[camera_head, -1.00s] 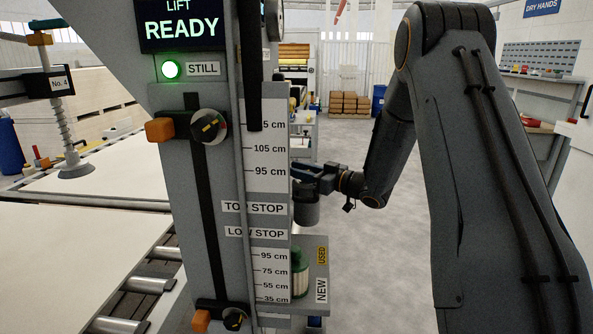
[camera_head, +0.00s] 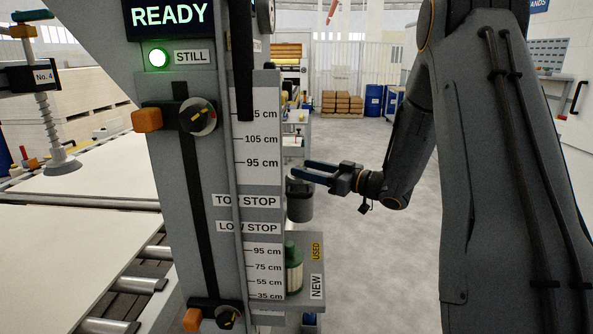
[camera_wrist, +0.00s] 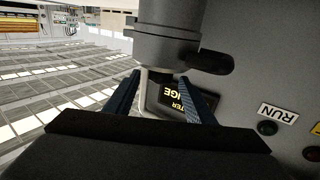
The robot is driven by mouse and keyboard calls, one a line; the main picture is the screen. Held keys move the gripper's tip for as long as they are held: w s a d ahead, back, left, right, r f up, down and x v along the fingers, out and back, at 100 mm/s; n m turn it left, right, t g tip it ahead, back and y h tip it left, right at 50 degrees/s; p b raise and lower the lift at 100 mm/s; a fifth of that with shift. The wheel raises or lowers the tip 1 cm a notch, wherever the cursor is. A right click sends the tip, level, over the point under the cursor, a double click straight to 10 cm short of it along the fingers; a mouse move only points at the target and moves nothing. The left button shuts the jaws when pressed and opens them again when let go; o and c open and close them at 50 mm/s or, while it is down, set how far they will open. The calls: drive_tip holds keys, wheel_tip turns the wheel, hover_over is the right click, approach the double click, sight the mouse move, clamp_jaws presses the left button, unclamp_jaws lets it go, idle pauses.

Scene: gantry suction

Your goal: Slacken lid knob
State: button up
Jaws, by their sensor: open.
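My gripper (camera_head: 308,171) is open, its fingers pointing left toward the grey column, just above a dark grey cylinder (camera_head: 300,205) beside that column. In the wrist view the two blue-black fingers (camera_wrist: 160,88) stand apart with nothing held between them. A dark grey round housing (camera_wrist: 165,45) is just beyond the fingertips. A dark rounded knob or lever (camera_wrist: 206,62) sticks out from its side, to the right of the fingers. I cannot tell for sure that this is the lid knob. Whether the fingertips touch the housing is unclear.
A dark display with yellow letters (camera_wrist: 172,97) shows between the fingers. A green canister (camera_head: 293,270) stands on a shelf marked USED and NEW. Open floor (camera_head: 370,240) lies right of the column.

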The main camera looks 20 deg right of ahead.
sight(297, 165)
drive_tip(key=shift+s+d, duration=0.4)
drive_tip(key=shift+s, duration=0.05)
drive_tip(key=shift+a, duration=0.1)
drive_tip(key=shift+w+a+r+m+t+h, duration=0.1)
drive_tip(key=shift+a+r+m+t+h, duration=0.35)
drive_tip(key=shift+m+t+h, duration=0.3)
drive_tip(key=shift+a+f+m+t+h+p, duration=0.1)
drive_tip(key=shift+a+m+t+h+p, duration=0.15)
drive_tip(key=shift+m+t+h+p, duration=0.35)
drive_tip(key=shift+s+m+t+h, duration=0.25)
drive_tip(key=shift+m+h, duration=0.1)
drive_tip(key=shift+h, duration=0.4)
drive_tip(key=shift+s+d+f+m+t+h, duration=0.1)
drive_tip(key=shift+s+f+m+t+h, duration=0.2)
drive_tip(key=shift+m+h, duration=0.45)
drive_tip(key=shift+p+x, duration=1.4)
drive_tip(key=shift+x, duration=2.45)
drive_tip(key=shift+d+f, duration=0.1)
drive_tip(key=shift+f, duration=0.05)
